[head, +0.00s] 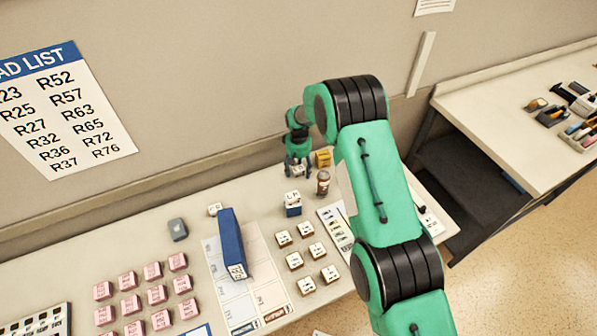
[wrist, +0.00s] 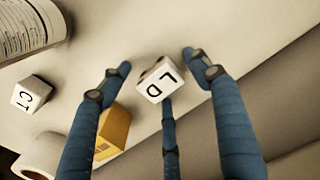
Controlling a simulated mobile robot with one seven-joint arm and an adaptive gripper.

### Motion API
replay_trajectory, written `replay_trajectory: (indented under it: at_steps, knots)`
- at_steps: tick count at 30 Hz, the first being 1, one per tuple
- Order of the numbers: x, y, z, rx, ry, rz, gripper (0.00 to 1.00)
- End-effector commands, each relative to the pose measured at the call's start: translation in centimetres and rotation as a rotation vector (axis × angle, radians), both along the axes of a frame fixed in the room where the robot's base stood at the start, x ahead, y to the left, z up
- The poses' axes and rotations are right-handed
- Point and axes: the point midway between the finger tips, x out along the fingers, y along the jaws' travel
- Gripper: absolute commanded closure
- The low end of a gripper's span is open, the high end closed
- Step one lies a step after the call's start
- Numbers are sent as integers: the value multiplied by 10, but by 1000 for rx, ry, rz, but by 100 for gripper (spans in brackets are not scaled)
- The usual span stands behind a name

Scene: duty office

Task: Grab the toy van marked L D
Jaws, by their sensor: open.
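The toy van marked L D (wrist: 155,82) is a small white block with black letters on its upper face and brownish parts along one edge. In the wrist view it sits on the pale tabletop between the spread fingers of my gripper (wrist: 157,66). One blue finger is on each side and a third comes from below, its tip at or very near the van; I cannot tell if it touches.
A yellow block (wrist: 113,132) lies close to the left finger, also seen in the head view (head: 322,158). A blue binder (head: 230,240) and several pink blocks lie left. The wall is close behind.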

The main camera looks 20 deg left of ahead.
Motion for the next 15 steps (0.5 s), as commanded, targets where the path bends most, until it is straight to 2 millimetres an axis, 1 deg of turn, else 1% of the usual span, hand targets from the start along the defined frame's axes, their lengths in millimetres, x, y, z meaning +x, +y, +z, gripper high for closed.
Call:
replay_trajectory:
  at_steps: [2,3,5,6,10,11,15]
  knots:
    - [0,0,0,0,0,0,38]
    - [0,0,0,0,0,0,42]
    - [0,0,0,0,0,0,53]
    - [0,0,0,0,0,0,61]
    - [0,0,0,0,0,0,87]
    - [0,0,0,0,0,0,90]
    - [0,0,0,0,0,0,90]
